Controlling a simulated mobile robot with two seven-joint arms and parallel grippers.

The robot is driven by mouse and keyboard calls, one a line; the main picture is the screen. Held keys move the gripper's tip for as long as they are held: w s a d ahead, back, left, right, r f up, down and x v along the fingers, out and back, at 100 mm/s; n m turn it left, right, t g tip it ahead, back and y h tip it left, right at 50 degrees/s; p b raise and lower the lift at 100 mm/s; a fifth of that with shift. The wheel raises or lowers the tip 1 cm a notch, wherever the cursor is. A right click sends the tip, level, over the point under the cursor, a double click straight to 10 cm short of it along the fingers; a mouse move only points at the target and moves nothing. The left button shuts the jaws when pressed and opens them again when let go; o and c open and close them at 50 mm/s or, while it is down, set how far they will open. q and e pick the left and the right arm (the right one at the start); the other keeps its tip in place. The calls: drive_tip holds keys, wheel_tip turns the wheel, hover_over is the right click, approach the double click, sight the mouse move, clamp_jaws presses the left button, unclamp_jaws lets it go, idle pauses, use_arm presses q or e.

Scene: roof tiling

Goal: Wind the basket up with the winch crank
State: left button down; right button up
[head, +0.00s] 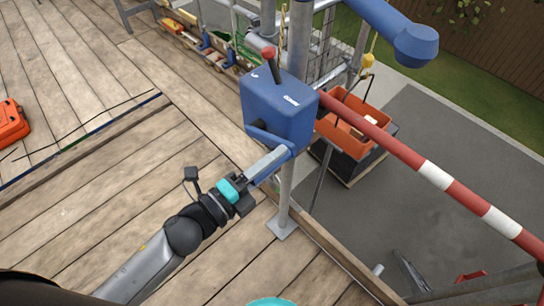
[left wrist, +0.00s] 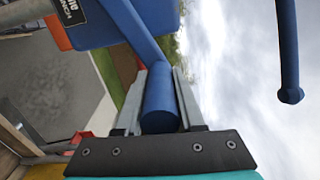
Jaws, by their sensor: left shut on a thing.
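The blue winch box (head: 280,108) is on a grey post at the deck edge. Its blue crank arm (head: 268,135) comes out low on the near side. My left gripper (head: 268,165) is shut on the crank handle; in the left wrist view the blue round handle (left wrist: 160,100) lies between its two grey fingers. The orange basket (head: 345,125) is beyond the red and white rail, below a yellow hook (head: 369,60). The rail hides part of it, and I cannot tell whether it hangs free. My right gripper's fingers are not in view.
A red and white rail (head: 435,175) runs past the winch box. A blue boom (head: 400,32) reaches overhead. A dark crate (head: 345,163) is below the basket. An orange case (head: 10,122) lies on the planks at left. The deck (head: 90,210) around my left arm is clear.

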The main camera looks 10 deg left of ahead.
use_arm(q)
drive_tip(key=shift+f, duration=0.2)
drive_tip(key=c, duration=0.5)
unclamp_jaws()
drive_tip(key=shift+a, duration=0.1)
drive_tip(key=shift+s, duration=0.1)
drive_tip(key=shift+b+v, duration=1.1)
drive_tip(key=shift+v, duration=6.45)
drive_tip(key=shift+a+r, duration=0.1)
drive_tip(key=shift+r, duration=0.05)
